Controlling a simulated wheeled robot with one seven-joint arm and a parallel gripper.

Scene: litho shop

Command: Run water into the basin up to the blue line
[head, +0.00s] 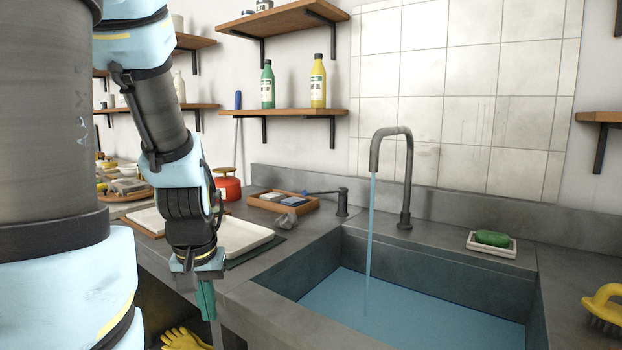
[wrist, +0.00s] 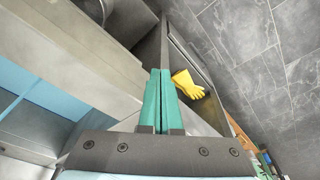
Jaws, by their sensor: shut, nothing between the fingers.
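The grey stone basin (head: 390,262) holds a sheet of blue water (head: 420,313), with bare wall showing above the surface. A thin blue stream (head: 370,230) falls from the dark curved tap (head: 406,180) into it. A short dark post with a blue-tipped lever (head: 343,202) stands left of the tap. I cannot make out a separate blue line on the basin wall. My gripper (head: 207,312), with green fingers, points down left of the basin, outside it and apart from the lever. In the wrist view my gripper (wrist: 158,72) is shut and empty; water (wrist: 38,98) shows at left.
Green soap in a dish (head: 491,243) sits right of the tap, and a yellow brush (head: 605,308) lies at the right edge. A white tray (head: 243,238) and wooden tray (head: 284,204) lie on the counter at left. A yellow glove (head: 183,339) is low beneath my gripper.

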